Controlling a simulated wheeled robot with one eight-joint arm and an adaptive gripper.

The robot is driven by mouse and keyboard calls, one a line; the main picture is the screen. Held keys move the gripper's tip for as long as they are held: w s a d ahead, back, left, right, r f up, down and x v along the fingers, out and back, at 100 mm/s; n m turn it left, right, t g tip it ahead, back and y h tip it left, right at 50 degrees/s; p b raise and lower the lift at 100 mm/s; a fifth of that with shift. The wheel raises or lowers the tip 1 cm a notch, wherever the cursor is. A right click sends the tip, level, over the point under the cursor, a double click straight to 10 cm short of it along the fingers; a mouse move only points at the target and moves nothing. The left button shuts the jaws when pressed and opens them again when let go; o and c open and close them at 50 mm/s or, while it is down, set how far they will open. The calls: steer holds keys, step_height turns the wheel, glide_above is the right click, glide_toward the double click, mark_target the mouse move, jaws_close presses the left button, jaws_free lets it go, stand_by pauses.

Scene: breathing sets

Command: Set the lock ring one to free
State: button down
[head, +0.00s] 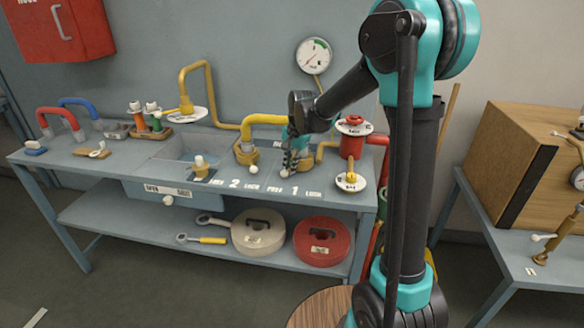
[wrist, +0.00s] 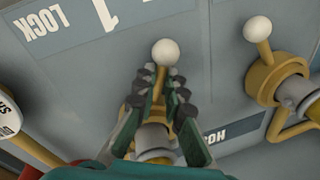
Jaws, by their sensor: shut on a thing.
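Lock ring one is a brass ring (head: 306,157) at the station marked 1, with a lever ending in a white ball (head: 285,173). My gripper (head: 292,158) reaches down over it from the right and hides part of it. In the wrist view my gripper (wrist: 158,84) is shut on the tan lever, just below its white ball (wrist: 165,52). The ball lies on the side of the printed 1 (wrist: 105,13) away from the word LOCK (wrist: 50,20).
Lock ring two (head: 246,152), with its own ball lever, stands just left; it shows close by in the wrist view (wrist: 276,78). A red cylinder (head: 352,145) with white tags stands close on the right. A yellow hose (head: 265,119) arches behind. The front bench strip is mostly clear.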

steer(key=shift+w, duration=0.1)
stand_by(0.3)
steer(key=c, duration=1.6)
jaws_free()
step_height(320, 180, up, 12)
steer(key=s+d, duration=0.1)
steer(key=shift+s+d, duration=0.25)
steer(key=shift+d, duration=0.15)
steer(key=shift+f, duration=0.1)
steer(key=s+d+f+n, duration=0.1)
steer(key=s+d+f, duration=0.1)
steer(key=s+d, duration=0.1)
steer(key=s+d+f+n+t, duration=0.1)
steer(key=s+d+f, duration=0.2)
steer(key=s+d+f+n, duration=0.1)
steer(key=s+d+f, duration=0.1)
steer(key=s+d, duration=0.1)
steer(key=shift+s+d+f+h, duration=0.3)
steer(key=shift+d+f, duration=0.05)
steer(key=shift+d, duration=0.05)
steer(key=s+d+f+n+t, duration=0.1)
steer(key=s+d+f+n, duration=0.1)
steer(key=s+d+f, duration=0.2)
steer(key=s+d+f+n+h, duration=0.1)
steer(key=s+d+f, duration=0.3)
steer(key=s, duration=0.7)
step_height(320, 180, down, 3)
steer(key=shift+r+n+t, duration=0.15)
steer(key=shift+n+t, duration=0.25)
steer(key=shift+n, duration=0.3)
